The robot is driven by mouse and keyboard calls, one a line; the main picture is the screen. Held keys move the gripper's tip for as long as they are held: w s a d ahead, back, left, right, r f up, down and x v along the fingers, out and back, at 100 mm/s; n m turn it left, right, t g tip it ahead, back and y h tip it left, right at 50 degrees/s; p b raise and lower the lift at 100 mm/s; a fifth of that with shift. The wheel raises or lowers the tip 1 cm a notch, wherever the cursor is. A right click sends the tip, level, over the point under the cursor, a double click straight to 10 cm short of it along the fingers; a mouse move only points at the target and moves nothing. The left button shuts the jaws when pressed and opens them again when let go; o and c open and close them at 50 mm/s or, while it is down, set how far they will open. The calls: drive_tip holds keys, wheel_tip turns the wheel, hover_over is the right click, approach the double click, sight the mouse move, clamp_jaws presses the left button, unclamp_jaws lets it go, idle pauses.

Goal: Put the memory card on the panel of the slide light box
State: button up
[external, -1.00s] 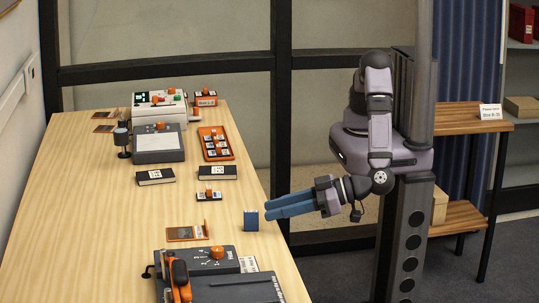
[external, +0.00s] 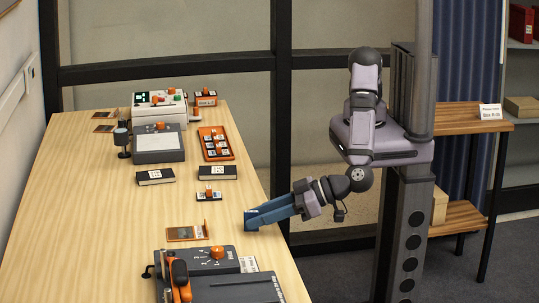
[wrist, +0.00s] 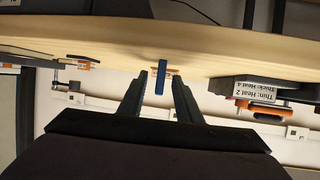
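The memory card, a small blue upright piece (wrist: 160,78), appears between my fingertips in the wrist view, with gaps on both sides; I cannot tell how deep between them it is. In the external view my fingers hide it at the table's right edge. My gripper (external: 247,219) is open and points left, low at that edge; it also shows in the wrist view (wrist: 158,80). A grey box with a flat top and orange knob (external: 158,150), apparently the slide light box, stands toward the far end of the table.
A grey machine with an orange lever (external: 220,268) stands at the near end. A flat tile with an orange upright (external: 187,233) lies left of my gripper. Dark card blocks (external: 155,177), an orange tray (external: 216,153) and a white console (external: 150,108) stand farther back. The left-middle tabletop is clear.

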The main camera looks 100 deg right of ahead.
drive_tip(key=shift+x, duration=1.15)
drive_tip(key=shift+c, duration=0.7)
clamp_jaws()
drive_tip(key=shift+r, duration=0.2)
wheel_tip(320, 180, up, 10)
drive_tip(key=shift+f, duration=0.15)
